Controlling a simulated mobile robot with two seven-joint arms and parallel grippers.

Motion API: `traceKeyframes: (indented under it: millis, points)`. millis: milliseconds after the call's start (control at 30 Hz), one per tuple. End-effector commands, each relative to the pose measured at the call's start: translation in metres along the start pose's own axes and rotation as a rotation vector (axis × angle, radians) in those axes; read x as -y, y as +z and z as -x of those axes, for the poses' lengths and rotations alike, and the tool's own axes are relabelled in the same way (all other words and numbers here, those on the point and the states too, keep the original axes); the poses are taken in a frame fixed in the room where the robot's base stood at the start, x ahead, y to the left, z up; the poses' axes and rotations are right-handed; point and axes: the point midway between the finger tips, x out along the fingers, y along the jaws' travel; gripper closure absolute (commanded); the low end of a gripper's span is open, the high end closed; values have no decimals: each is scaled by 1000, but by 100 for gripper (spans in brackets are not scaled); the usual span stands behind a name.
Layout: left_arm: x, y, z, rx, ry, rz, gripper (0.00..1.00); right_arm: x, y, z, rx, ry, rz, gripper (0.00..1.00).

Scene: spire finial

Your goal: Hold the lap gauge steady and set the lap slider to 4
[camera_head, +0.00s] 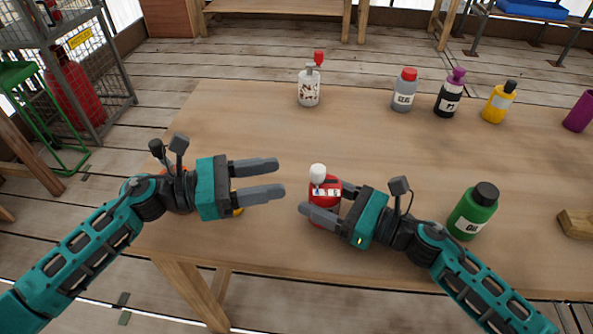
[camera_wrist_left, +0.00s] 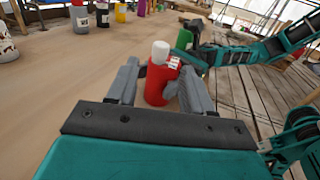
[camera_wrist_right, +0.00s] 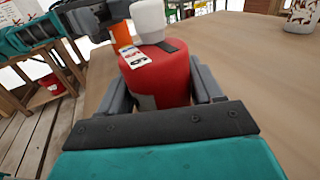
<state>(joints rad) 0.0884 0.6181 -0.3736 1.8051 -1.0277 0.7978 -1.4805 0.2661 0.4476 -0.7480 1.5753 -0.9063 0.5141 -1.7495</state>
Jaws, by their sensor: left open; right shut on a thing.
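The lap gauge appears to be a red round body (camera_head: 326,187) with a white knob (camera_head: 318,172) on top, standing on the table near its front edge. In the right wrist view, the red body (camera_wrist_right: 168,82) carries a white label (camera_wrist_right: 136,57) with dark marks beside a dark slot, and the white knob (camera_wrist_right: 149,20) stands by the slot. I cannot read the setting. My right gripper (camera_head: 323,200) is shut on the red body from the right. My left gripper (camera_head: 280,178) is open and empty, left of the gauge, its fingers pointing at it and apart from it.
A green bottle (camera_head: 472,211) stands right of my right gripper. A white can with a red top (camera_head: 309,88), a grey bottle (camera_head: 404,92), a black bottle (camera_head: 448,95) and a yellow bottle (camera_head: 498,103) stand farther back. Small items under my left arm are mostly hidden. The table's middle is clear.

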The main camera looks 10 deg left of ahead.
Motion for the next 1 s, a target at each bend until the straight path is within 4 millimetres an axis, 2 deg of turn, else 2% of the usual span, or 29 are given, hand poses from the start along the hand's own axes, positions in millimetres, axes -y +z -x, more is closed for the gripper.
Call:
traceKeyframes:
  millis: [100,233,667,700,1000]
  points:
    - [1,-1,19,-2,0,2,49,0,-1,0,-1,1,-1,70]
    - [0,0,31,-1,0,0,49,0,-1,0,-1,1,-1,70]
    - [0,0,34,1,-1,0,49,0,-1,0,-1,1,-1,70]
    - [0,0,34,1,-1,0,49,0,-1,0,-1,1,-1,32]
    - [0,0,34,1,-1,0,49,0,0,0,-1,0,0,5]
